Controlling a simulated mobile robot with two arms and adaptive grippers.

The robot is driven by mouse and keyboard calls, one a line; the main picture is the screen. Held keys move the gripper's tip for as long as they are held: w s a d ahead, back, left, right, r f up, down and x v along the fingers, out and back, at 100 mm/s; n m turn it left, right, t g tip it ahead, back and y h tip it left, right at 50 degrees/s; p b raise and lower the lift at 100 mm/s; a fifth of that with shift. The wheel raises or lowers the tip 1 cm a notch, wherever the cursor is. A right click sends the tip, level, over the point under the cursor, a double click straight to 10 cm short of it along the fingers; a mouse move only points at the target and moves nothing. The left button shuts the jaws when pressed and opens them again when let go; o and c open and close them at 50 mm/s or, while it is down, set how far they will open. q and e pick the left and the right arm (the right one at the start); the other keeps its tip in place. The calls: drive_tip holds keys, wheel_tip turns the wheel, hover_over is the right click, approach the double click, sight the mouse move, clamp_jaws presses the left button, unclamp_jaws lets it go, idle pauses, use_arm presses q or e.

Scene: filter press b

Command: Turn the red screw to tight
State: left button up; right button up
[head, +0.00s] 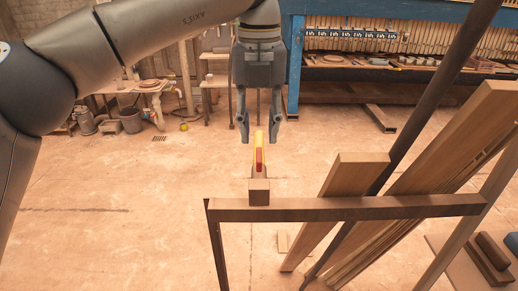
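A small upright yellow and red piece (259,158), which appears to be the red screw, stands above a wooden block (259,192) on a horizontal beam. Its yellow top reaches up between my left fingertips in the picture. My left gripper (259,137) points straight down with its two fingers apart, one on each side of the piece's top. Gaps show on both sides, and I see no contact. Whether the fingers are at the same depth as the piece, I cannot tell. My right gripper is not in view.
The wooden beam (350,209) runs across the front. Slanted planks (440,150) and a dark pole (445,75) lean at the right, close to the beam. A blue-framed bench (293,65) stands behind, with a bucket (131,120) at the back left. Open floor (120,215) lies left.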

sight(259, 154)
use_arm(q)
drive_tip(key=f, duration=0.3)
drive_tip(key=shift+w+f, duration=0.3)
drive_tip(key=shift+w, duration=0.05)
wheel_tip(259, 154, down, 3)
drive_tip(key=shift+s+r+p, duration=0.1)
drive_tip(key=shift+r+p, duration=0.1)
drive_tip(key=shift+p, duration=0.2)
drive_tip(key=shift+c, duration=0.2)
drive_tip(key=c, duration=0.5)
clamp_jaws()
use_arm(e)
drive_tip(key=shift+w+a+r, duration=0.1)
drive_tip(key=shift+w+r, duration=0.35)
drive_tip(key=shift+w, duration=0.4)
